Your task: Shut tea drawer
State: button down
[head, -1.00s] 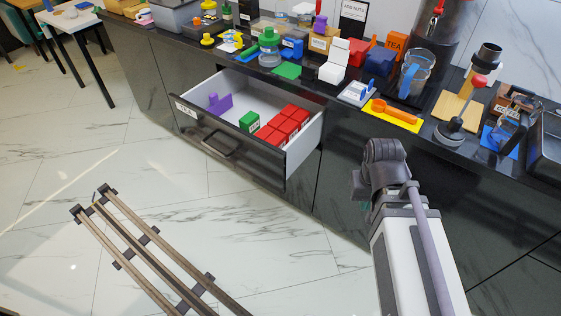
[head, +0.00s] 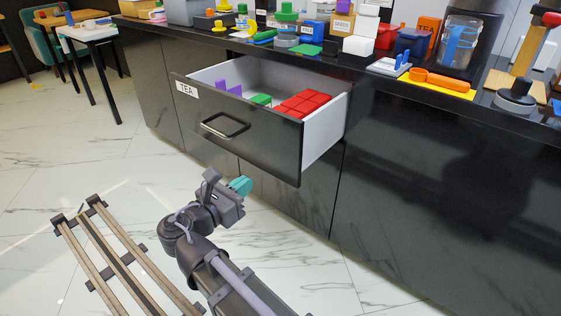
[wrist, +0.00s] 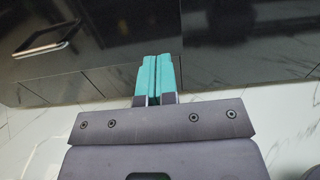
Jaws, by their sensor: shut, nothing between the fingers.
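The tea drawer (head: 255,130) is pulled well out of the black counter front. It has a dark face, a white TEA label and a metal bar handle (head: 225,127). The handle also shows in the wrist view (wrist: 47,40), up and left of the fingers.
The countertop above is crowded with containers, a glass pitcher (head: 458,45), an orange scoop (head: 440,80) on a yellow mat and a dark-based press (head: 515,98). My rail lies at lower left. The marble floor before the counter (head: 100,165) is clear.

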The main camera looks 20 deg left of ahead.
aim_at(288, 152)
jog(key=x, duration=1.4)
jog(key=shift+w, duration=0.15)
